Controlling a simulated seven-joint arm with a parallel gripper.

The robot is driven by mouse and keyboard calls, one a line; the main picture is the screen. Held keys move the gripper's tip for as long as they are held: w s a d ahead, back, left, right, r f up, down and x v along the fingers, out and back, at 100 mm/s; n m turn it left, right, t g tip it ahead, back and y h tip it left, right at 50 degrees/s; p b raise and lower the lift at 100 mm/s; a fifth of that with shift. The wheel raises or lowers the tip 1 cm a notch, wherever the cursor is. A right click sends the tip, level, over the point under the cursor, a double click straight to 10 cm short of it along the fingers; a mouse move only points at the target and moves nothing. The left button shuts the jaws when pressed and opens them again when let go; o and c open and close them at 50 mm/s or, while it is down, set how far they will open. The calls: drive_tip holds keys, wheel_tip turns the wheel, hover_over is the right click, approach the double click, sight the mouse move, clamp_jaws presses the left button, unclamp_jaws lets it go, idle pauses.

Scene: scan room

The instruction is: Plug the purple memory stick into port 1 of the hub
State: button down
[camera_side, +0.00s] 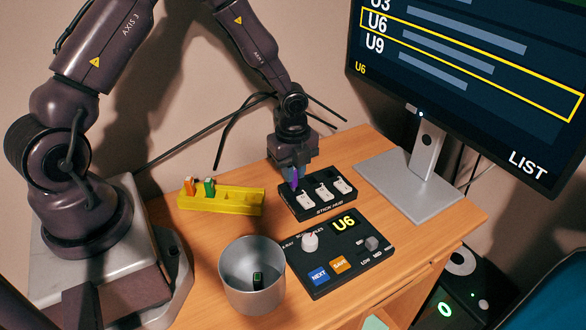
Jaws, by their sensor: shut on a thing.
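The purple memory stick (295,178) is upright in my gripper (294,176), which is shut on it. Only a narrow part of the stick shows below and between the fingers. The black stick hub (325,211) lies on the desk, with several white-marked places along its top. My gripper is over the left end of the hub, and the lower end of the stick is at or just above the hub's top there. I cannot tell whether the stick touches the hub or is in a port. The port numbers are too small to read.
A yellow rack (232,201) holds an orange stick (190,186) and a green stick (209,187). A metal cup (238,290) contains a dark stick (257,281). A control panel (318,278) showing U6 lies before the hub. A monitor (470,110) stands behind right, U6 highlighted.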

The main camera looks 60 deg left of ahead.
drive_tip(key=shift+f, duration=0.45)
drive_tip(key=c, duration=0.9)
unclamp_jaws()
drive_tip(key=shift+o, duration=0.2)
drive_tip(key=shift+r, duration=0.1)
drive_tip(key=shift+r, duration=3.4)
